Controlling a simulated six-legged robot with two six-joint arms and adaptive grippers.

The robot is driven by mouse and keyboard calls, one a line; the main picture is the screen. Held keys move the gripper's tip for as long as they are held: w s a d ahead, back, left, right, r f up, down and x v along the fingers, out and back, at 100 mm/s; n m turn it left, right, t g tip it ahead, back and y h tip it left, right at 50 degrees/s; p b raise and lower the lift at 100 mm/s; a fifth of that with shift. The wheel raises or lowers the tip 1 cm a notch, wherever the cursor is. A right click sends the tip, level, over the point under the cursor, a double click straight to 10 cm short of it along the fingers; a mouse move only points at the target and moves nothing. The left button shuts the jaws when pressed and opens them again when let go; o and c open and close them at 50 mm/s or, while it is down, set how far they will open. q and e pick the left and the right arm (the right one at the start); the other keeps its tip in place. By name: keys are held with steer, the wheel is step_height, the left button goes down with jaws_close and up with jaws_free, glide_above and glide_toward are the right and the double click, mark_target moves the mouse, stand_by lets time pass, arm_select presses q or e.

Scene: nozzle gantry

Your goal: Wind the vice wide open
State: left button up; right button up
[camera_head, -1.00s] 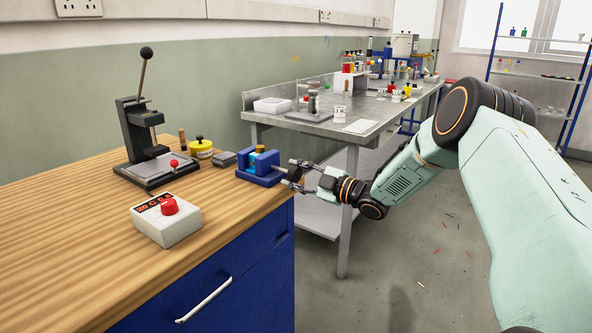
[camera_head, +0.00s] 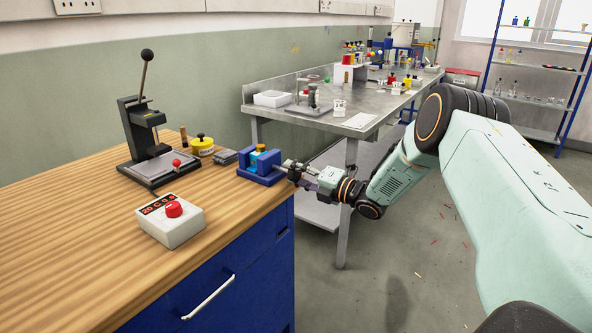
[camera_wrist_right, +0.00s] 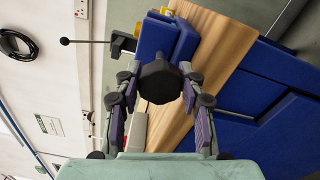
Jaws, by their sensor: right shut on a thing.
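The blue vice (camera_head: 262,178) stands at the right end of the wooden bench, with a small light-blue and yellow piece (camera_head: 260,153) at its jaws. In the right wrist view the vice's blue body (camera_wrist_right: 154,38) is just beyond the fingers. My right gripper (camera_head: 290,171) reaches it from the right. In the wrist view its fingers (camera_wrist_right: 160,86) are on either side of a black round knob (camera_wrist_right: 158,82) at the vice's near end, and are shut on it. The knob hides part of the vice, so I cannot tell how wide the jaw gap is. My left gripper is not in view.
A metal table (camera_head: 350,128) with lab items stands behind. Open floor lies to the right.

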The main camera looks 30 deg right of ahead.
steer(key=n+p, duration=0.2)
steer(key=n, duration=0.4)
steer(key=shift+r, duration=0.2)
steer(key=shift+n, duration=0.3)
stand_by(0.3)
steer(key=o, duration=1.2)
steer(key=shift+f, duration=0.1)
steer(key=v, duration=1.2)
steer(key=shift+a, duration=0.1)
